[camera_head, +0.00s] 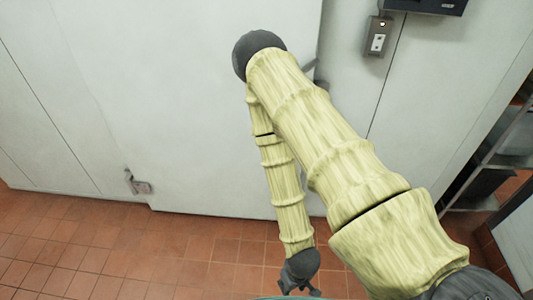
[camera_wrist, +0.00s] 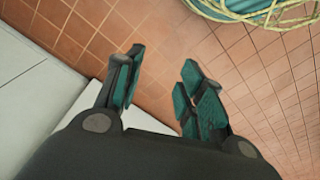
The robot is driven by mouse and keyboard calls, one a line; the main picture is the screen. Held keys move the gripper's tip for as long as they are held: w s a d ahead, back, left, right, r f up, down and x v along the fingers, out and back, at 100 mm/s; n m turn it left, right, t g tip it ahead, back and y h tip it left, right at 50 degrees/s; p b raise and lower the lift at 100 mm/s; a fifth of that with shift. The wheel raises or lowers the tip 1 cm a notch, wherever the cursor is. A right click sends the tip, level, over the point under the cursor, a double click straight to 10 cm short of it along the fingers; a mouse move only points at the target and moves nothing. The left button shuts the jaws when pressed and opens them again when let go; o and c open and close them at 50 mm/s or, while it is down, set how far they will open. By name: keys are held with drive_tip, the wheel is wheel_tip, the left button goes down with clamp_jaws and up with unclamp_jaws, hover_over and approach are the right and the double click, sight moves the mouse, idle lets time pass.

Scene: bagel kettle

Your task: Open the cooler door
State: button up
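The cooler door (camera_head: 170,90) is a large white panel in the head view and looks closed. A metal hinge-like fitting (camera_head: 139,184) sits at its lower left. A grey metal piece, perhaps the handle (camera_head: 312,66), shows at the door's right edge, partly hidden behind my arm. My gripper (camera_head: 299,284) hangs low in front of the door, over the floor, with its fingertips near the picture's bottom edge. In the wrist view my gripper (camera_wrist: 158,82) has its fingers spread apart, with only floor tiles between them. It is apart from the door and handle.
A switch box (camera_head: 378,36) and a dark unit (camera_head: 428,4) are on the wall right of the door. A metal shelf rack (camera_head: 490,160) stands at the far right. The red tile floor (camera_head: 70,240) is clear at the lower left. White surfaces (camera_wrist: 25,95) border the wrist view's left.

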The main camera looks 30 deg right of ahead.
drive_tip(key=w+d+f+t+b, duration=0.2)
drive_tip(key=w+d+t+b, duration=0.15)
drive_tip(key=w, duration=0.45)
drive_tip(key=w+d+f+t+b, duration=0.1)
drive_tip(key=w+d+t+b, duration=0.15)
drive_tip(key=w+b, duration=0.45)
drive_tip(key=w+d+f+t+b, duration=0.2)
drive_tip(key=w+d, duration=0.2)
drive_tip(key=w, duration=0.6)
drive_tip(key=w+d+r+t+b, duration=0.4)
drive_tip(key=w+d+t+b, duration=0.1)
drive_tip(key=w+d+b, duration=0.3)
drive_tip(key=w+d+r+t+b, duration=0.35)
drive_tip(key=w+d+b, duration=0.4)
drive_tip(key=d, duration=0.25)
drive_tip(key=w+b, duration=0.1)
drive_tip(key=w, duration=0.8)
drive_tip(key=shift+w+a+n+t+b, duration=0.25)
drive_tip(key=shift+w+n+t+b, duration=0.05)
drive_tip(key=shift+w+n+t, duration=0.1)
drive_tip(key=shift+f, duration=0.1)
